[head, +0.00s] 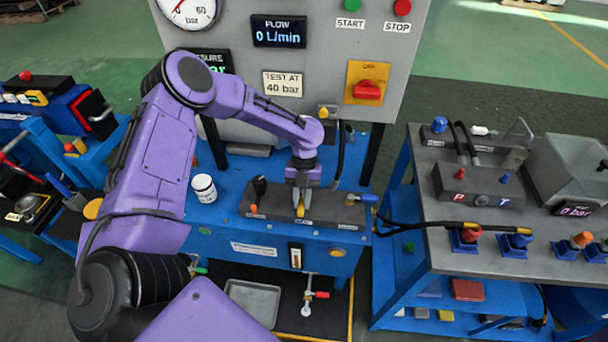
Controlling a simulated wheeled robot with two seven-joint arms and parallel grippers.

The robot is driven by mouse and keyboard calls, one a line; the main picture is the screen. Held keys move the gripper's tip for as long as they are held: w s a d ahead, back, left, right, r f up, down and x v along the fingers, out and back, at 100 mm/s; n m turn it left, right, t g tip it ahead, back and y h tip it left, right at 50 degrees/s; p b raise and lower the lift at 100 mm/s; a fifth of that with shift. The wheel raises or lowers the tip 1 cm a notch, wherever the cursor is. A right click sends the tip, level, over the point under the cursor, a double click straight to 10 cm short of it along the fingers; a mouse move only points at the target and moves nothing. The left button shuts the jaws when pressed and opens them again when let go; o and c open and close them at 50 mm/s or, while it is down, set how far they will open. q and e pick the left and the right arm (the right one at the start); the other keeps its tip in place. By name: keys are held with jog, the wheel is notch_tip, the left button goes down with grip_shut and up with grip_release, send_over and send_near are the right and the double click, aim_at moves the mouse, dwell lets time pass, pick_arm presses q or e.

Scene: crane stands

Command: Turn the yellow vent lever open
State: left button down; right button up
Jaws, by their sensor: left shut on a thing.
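The yellow vent lever (300,209) stands on the dark grey valve block (331,212) on the blue bench. Only its lower tip shows below my left gripper (300,196). My purple left arm reaches in from the left and the gripper points down over the block, shut on the lever. Its fingers hide the rest of the lever, so I cannot tell its exact angle. A black-knobbed lever (259,186) stands on the block to the left, and a blue-handled lever (363,198) sticks out at the right end. My right gripper is not in view.
A grey panel (330,70) rises behind, with a flow display (279,32) reading 0 L/min and a red switch (366,90). A white jar (204,188) stands left of the block. A grey-topped cart (450,240) with hoses stands close on the right.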

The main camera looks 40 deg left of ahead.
pick_arm(q)
jog(key=shift+w+a+r, duration=0.1)
jog(key=shift+r, duration=0.05)
dwell(0.3)
jog(key=c, duration=1.3)
grip_release()
jog(key=o, duration=0.3)
